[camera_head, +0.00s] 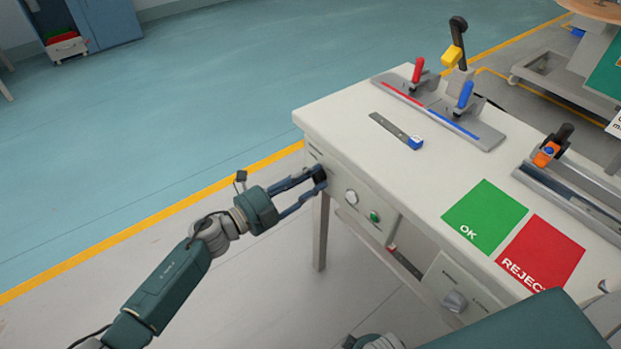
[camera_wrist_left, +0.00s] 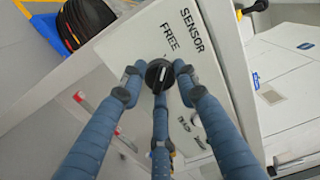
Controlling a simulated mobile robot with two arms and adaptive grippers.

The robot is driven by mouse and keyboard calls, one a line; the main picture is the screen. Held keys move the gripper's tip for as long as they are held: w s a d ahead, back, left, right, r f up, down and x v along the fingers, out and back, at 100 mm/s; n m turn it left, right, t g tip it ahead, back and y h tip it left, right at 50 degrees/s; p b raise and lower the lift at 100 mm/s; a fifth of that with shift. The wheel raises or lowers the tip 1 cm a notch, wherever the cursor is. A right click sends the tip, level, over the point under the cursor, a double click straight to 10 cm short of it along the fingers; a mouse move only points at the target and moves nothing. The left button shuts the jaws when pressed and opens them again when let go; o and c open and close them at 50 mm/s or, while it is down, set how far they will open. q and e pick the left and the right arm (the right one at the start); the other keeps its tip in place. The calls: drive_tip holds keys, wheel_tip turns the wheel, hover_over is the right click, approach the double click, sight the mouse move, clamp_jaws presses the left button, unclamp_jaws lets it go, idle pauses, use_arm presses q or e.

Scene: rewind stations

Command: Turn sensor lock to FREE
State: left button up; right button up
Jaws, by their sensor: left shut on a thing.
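The sensor lock is a round black knob (camera_head: 321,172) on the front panel of the white bench, near its left corner. In the left wrist view the knob (camera_wrist_left: 158,78) carries a white pointer mark, with the printed words SENSOR and FREE (camera_wrist_left: 170,37) beside it. A second label on the other side is partly hidden by a finger and not legible. My left gripper (camera_head: 317,179) is at the panel with its fingers around the knob, shut on it; its fingers also show in the left wrist view (camera_wrist_left: 157,84). My right gripper does not show.
The bench top (camera_head: 345,112) holds a red-and-blue clamp fixture (camera_head: 440,112), a small ruler with a blue end (camera_head: 397,131), and green OK (camera_head: 484,215) and red REJECT (camera_head: 540,250) pads. A green button (camera_head: 375,217) and white dial (camera_head: 351,197) are near the knob.

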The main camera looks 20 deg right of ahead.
use_arm(q)
drive_tip(key=o, duration=1.2)
drive_tip(key=shift+s+f, duration=0.1)
drive_tip(key=shift+c, duration=0.2)
drive_tip(key=v, duration=1.2)
